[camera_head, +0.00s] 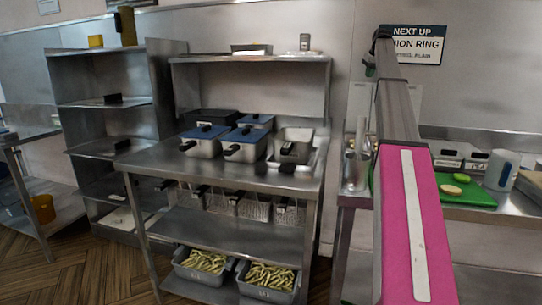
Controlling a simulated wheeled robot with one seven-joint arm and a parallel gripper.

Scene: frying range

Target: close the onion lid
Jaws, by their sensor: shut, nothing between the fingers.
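I cannot pick out the onion lid for certain. On the right counter, labelled containers (447,153) stand at the back, and their lettering is too small to read surely. Their lids cannot be made out as open or shut. On the middle steel table, blue-topped pans (203,143) with black handles stand beside an uncovered grey pan (293,146). A wall sign (412,44) reads "NEXT UP" and "ONION RING", partly covered by my arm. My pink and grey arm rises across the right side. My gripper cannot be made out.
Steel shelves (108,130) stand at left. Grey bins (268,280) of green food sit low on the middle rack. My arm hides part of the right counter.

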